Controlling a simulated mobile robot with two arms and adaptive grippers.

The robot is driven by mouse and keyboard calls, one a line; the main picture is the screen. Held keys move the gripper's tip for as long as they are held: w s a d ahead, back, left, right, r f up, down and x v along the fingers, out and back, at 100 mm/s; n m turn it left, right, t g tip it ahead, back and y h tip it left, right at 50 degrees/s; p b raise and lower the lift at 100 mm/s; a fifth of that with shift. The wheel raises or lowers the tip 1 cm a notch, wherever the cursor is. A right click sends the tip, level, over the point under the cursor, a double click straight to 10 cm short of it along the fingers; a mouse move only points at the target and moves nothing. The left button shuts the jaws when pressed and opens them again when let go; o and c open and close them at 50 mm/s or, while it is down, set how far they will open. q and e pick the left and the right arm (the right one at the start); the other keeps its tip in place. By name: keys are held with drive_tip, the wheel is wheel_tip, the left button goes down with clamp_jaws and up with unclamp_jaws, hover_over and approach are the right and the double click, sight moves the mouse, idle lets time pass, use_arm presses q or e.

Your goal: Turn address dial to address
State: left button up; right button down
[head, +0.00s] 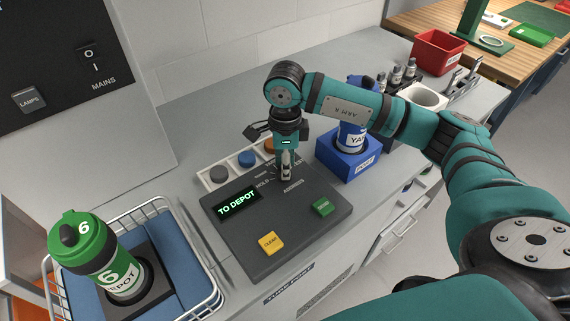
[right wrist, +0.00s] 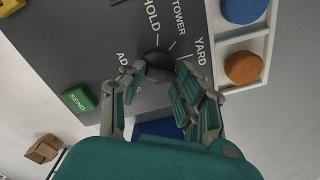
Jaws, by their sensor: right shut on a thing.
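The dark address dial (right wrist: 160,62) sits on the grey control panel (head: 236,246), with the labels HOLD, TOWER and YARD around it in the right wrist view. My right gripper (right wrist: 158,82) is shut on the dial, one finger on each side. In the head view my right gripper (head: 286,172) points down onto the panel and mostly hides the dial. The panel display (head: 238,203) reads TO DEPOT in green. Which label the dial points at is hard to tell. My left gripper is not in view.
The yellow CLEAR button (head: 271,243) and green SEND button (head: 322,207) are on the panel. A tray with grey, blue and orange discs (head: 246,159) lies behind it.

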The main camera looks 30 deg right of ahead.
drive_tip(key=shift+r, duration=0.1)
idle(0.3)
drive_tip(key=c, duration=1)
unclamp_jaws()
drive_tip(key=shift+o, duration=0.2)
wheel_tip(320, 180, up, 12)
